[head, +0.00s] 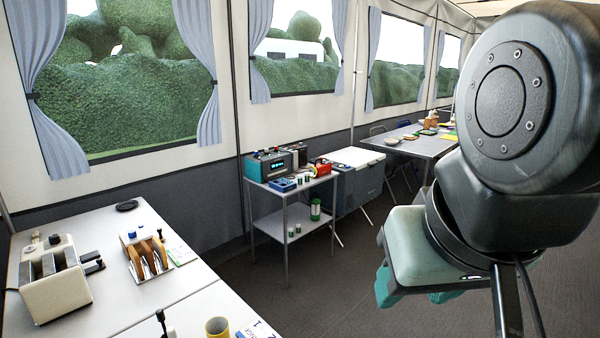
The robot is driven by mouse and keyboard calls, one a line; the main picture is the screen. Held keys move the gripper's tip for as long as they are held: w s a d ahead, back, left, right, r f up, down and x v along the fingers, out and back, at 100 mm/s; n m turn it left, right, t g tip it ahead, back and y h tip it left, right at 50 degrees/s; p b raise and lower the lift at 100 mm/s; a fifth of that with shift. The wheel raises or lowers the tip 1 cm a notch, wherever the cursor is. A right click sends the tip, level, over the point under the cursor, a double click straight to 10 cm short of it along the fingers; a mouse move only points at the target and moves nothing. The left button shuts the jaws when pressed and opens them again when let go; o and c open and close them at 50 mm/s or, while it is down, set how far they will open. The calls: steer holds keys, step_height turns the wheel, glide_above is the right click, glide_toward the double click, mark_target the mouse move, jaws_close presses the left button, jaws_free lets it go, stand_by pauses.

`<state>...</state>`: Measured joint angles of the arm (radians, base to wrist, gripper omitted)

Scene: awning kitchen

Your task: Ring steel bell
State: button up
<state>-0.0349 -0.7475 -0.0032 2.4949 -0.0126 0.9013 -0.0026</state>
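I cannot clearly make out a steel bell. A small upright item with a black knob-topped handle (161,320) stands at the bottom edge of the near white table (120,318). Its lower part is cut off by the frame, so I cannot tell if it is the bell. My gripper (415,292) hangs at the right, well to the right of that table and away from the item. Its teal fingers show below the pale housing, but the arm and housing partly hide them. I see nothing held, and the finger gap is unclear.
On the near table stand a cream toaster (60,285), a rack with brown slices (148,258), a black disc (127,206) and a yellow mug (217,327). A loaded trolley (268,222), a cool box (357,158) and a far table (432,147) stand behind. Dark floor lies between.

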jaws_close()
stand_by(1.2)
